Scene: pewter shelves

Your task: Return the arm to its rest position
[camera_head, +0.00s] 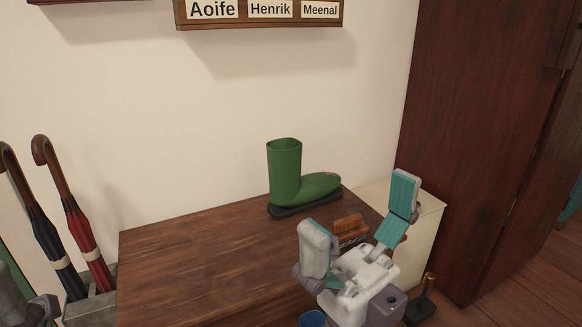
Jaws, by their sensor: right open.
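My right gripper (358,215) is in the lower right of the head view, in front of the right part of a wooden bench top (190,265). Its two fingers with teal pads stand wide apart, and nothing is held between them. A green boot (287,175) stands upright on a dark sole on the bench, behind and left of the gripper, apart from it. A brown brush (349,226) shows behind the gripper, between its fingers, partly hidden. A grey part at the lower left edge seems to be my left gripper (18,300), cut off and unclear.
Umbrellas with curved handles (75,225) stand in a grey holder (92,312) at left. A pale cabinet (425,225) and a tall dark red wooden cabinet (470,120) stand at right. A name-labelled rack (262,24) hangs above. The bench's left part is clear.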

